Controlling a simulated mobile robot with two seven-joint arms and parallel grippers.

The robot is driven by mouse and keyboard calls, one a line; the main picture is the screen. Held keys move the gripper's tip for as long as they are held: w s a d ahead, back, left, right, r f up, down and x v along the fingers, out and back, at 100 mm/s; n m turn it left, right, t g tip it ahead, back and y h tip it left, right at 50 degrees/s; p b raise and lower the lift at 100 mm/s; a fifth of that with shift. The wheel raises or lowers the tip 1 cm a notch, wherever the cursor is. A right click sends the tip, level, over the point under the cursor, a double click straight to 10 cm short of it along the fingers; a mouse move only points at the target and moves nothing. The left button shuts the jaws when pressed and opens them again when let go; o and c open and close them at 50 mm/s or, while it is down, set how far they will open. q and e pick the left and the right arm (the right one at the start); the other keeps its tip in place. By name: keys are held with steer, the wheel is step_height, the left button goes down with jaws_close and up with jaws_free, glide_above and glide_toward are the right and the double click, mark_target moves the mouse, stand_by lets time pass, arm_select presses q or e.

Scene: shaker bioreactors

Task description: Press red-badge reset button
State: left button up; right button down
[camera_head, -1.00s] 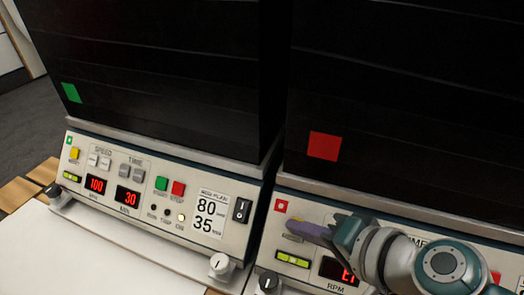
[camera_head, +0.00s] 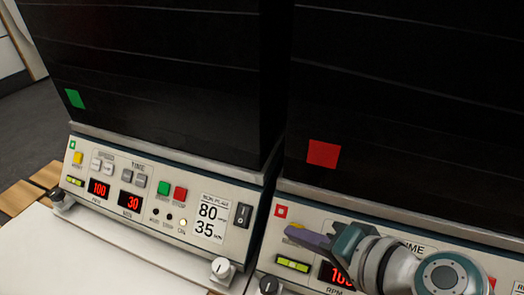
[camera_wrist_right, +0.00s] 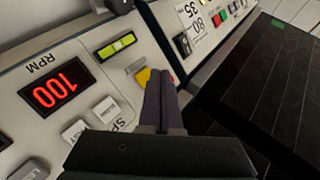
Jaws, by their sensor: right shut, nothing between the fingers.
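The red-badge unit stands at the right, with a small red badge (camera_head: 281,211) on its front panel and a red square (camera_head: 323,153) on its dark housing. Its yellow reset button (camera_head: 297,226) is partly covered by my right gripper (camera_head: 290,233). In the right wrist view the yellow button (camera_wrist_right: 143,76) shows beside the closed fingertips (camera_wrist_right: 160,72). The fingers are shut and empty, at the button; I cannot tell if they touch it. The RPM display (camera_wrist_right: 58,94) reads 100. My left gripper is out of view.
A green-badge unit (camera_head: 150,200) stands to the left, with its own yellow button (camera_head: 78,158), displays and a 80/35 label. A level vial (camera_head: 292,264) and a black knob (camera_head: 269,285) sit below my right fingers. The white bench (camera_head: 90,255) in front is clear.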

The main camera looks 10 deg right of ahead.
steer(key=shift+s+a+r+p, duration=0.15)
steer(key=shift+s+r+p, duration=0.05)
steer(key=shift+r+p, duration=0.3)
steer(key=s+a+r+p, duration=0.1)
steer(key=s+r+p, duration=0.1)
steer(key=p, duration=0.1)
steer(key=shift+s+a+r, duration=0.15)
steer(key=shift+s+a, duration=0.2)
steer(key=shift+a, duration=0.05)
stand_by(0.3)
